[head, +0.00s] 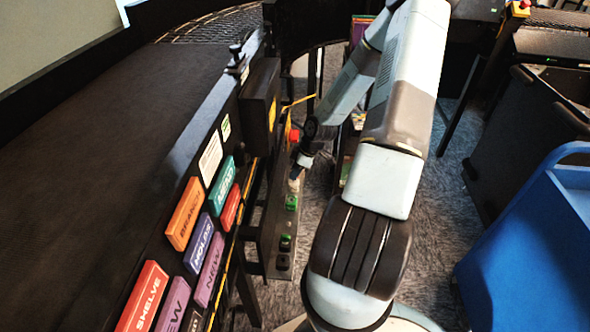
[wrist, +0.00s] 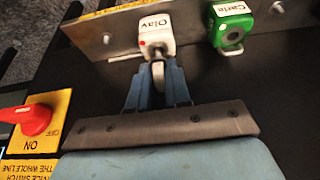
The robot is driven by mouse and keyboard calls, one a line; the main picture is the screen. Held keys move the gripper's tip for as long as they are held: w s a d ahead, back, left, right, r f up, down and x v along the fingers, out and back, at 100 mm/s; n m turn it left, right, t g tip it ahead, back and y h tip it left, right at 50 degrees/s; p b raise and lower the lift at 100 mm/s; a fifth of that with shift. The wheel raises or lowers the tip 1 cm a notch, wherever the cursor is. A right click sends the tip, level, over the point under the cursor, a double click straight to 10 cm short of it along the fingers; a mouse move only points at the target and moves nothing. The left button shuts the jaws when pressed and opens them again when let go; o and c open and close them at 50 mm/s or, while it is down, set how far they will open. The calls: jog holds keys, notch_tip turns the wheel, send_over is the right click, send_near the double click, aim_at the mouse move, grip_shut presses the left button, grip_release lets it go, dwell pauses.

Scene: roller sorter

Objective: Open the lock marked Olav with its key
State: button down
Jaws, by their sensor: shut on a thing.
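The white lock marked Olav (wrist: 154,24) hangs on a metal rail at the top of the wrist view, its label legible and a small red dot on its face. My gripper (wrist: 159,86) is directly in front of it, blue fingers shut on a pale metal key (wrist: 158,74). The key's far end meets the lock's keyhole face; how deep it sits I cannot tell. In the head view my gripper (head: 299,166) is small and dark beside the control strip, with the white lock (head: 294,184) just below it, partly hidden.
A green lock (wrist: 232,27) hangs right of the white one. A red rotary switch (wrist: 27,120) on a yellow ON/OFF plate is at left. In the head view, coloured labelled blocks (head: 185,214) line the conveyor (head: 95,140), and a blue cart (head: 520,240) stands at right.

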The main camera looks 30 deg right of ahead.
jog(key=shift+f, duration=0.4)
jog(key=n, duration=0.2)
jog(key=n+g+y, duration=0.1)
jog(key=n, duration=0.1)
jog(key=shift+w+n+g, duration=0.15)
jog(key=shift+n+g, duration=0.15)
jog(key=shift+n, duration=0.1)
jog(key=n, duration=0.2)
jog(key=n+g, duration=0.1)
jog(key=n, duration=0.1)
jog(key=shift+w+g, duration=0.15)
jog(key=shift+g, duration=0.15)
jog(key=n+g, duration=0.1)
jog(key=n, duration=0.2)
jog(key=shift+n+h, duration=0.3)
jog(key=shift+r, duration=0.2)
jog(key=shift+r, duration=2.35)
